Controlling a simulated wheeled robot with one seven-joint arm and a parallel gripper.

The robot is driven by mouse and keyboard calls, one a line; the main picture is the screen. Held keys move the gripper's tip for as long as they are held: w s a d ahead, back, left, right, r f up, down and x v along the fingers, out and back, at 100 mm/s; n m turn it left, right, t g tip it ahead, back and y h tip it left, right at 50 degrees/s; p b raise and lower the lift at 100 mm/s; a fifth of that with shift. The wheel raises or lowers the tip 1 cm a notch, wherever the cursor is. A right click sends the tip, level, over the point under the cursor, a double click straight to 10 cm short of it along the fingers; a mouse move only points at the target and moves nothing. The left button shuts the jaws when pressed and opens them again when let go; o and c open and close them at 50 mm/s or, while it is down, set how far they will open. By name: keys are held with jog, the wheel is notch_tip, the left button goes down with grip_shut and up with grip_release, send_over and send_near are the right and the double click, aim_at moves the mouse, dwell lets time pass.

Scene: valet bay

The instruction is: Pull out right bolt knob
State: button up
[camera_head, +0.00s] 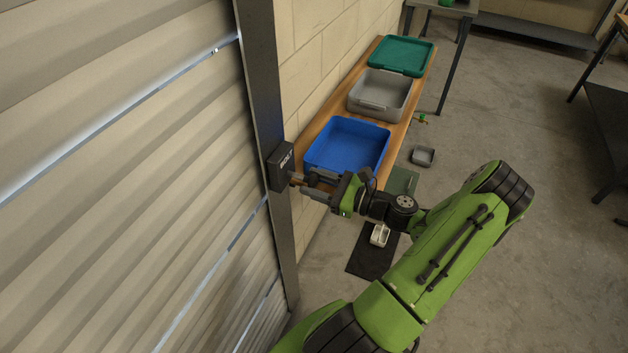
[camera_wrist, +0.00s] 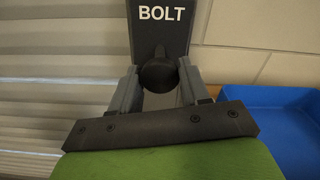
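The dark bolt housing (camera_head: 281,167), labelled BOLT, is fixed to the post at the right edge of the roller shutter. It also shows at the top of the wrist view (camera_wrist: 161,32). The round dark bolt knob (camera_wrist: 158,75) sticks out below the label, between the two grey fingers of my gripper (camera_wrist: 158,78). In the head view my gripper (camera_head: 305,185) is at the housing, and the knob is mostly hidden there. The fingers stand on either side of the knob; whether they touch it is hard to tell.
A wooden bench (camera_head: 316,134) along the block wall holds a blue tray (camera_head: 350,140), a grey tray (camera_head: 372,106) and a green tray (camera_head: 403,42). A dark mat (camera_head: 366,262) with a small white container (camera_head: 380,235) and a small grey tray (camera_head: 423,157) are on the floor. Open floor lies to the right.

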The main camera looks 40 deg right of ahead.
jog(key=o, duration=0.3)
jog(key=shift+o, duration=0.2)
jog(key=v, duration=1.5)
jog(key=shift+s+p, duration=0.35)
jog(key=shift+p, duration=0.1)
